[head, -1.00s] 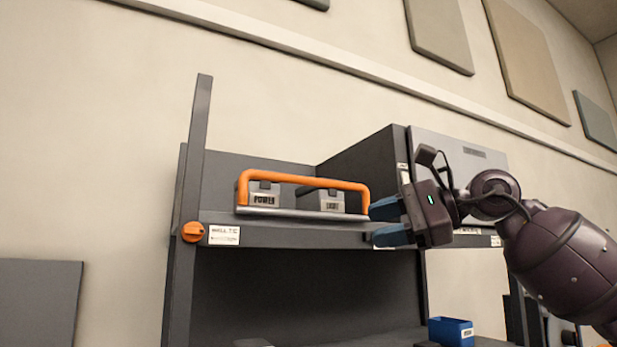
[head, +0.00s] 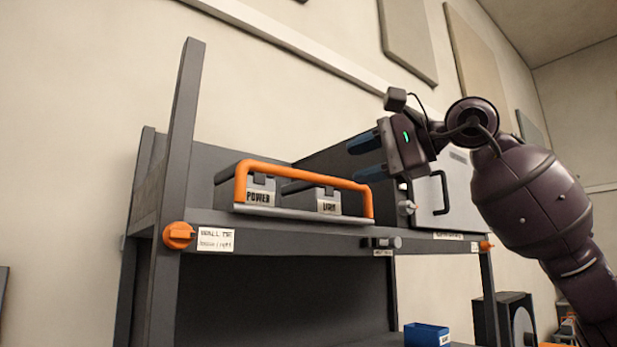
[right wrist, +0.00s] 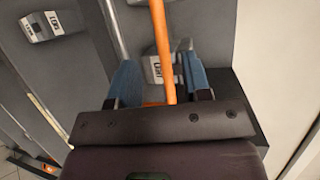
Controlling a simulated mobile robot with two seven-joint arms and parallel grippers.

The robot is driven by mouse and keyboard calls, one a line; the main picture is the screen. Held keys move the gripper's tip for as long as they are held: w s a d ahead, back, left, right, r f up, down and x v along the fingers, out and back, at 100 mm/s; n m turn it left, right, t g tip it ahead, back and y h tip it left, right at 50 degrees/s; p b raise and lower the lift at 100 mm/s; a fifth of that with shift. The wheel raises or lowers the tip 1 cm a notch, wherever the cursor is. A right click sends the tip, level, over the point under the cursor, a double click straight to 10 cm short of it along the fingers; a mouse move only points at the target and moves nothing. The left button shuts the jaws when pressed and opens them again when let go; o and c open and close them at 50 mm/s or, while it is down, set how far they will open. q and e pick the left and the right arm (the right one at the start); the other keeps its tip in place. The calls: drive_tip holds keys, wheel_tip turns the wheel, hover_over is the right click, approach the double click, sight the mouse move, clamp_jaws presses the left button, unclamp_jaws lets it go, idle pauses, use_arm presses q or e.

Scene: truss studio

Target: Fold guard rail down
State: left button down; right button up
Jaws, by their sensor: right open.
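The guard rail (head: 300,174) is an orange bar standing upright along the front of the upper shelf, before two grey boxes labelled POWER (head: 258,197) and LIGHT (head: 325,207). My right gripper (head: 362,158) is open, with its blue fingers pointing left, just above the rail's right corner in the head view. In the right wrist view the orange rail (right wrist: 161,40) runs between the two blue fingers (right wrist: 160,80); I cannot tell whether they touch it. My left gripper is not in view.
An orange knob (head: 179,235) sits on the left post (head: 178,130). A cabinet with a black handle (head: 440,193) stands right of the rail, behind my right arm. A blue bin (head: 425,335) is below. The space above the boxes is clear.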

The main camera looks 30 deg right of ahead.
sight(319, 176)
drive_tip(key=p+x, duration=0.1)
drive_tip(key=x, duration=0.7)
drive_tip(key=shift+w+a+p, duration=0.1)
drive_tip(key=shift+p, duration=0.3)
drive_tip(key=shift+w+a+f, duration=0.15)
drive_tip(key=shift+w+a, duration=0.1)
drive_tip(key=shift+w, duration=0.3)
drive_tip(key=shift+c, duration=0.2)
clamp_jaws()
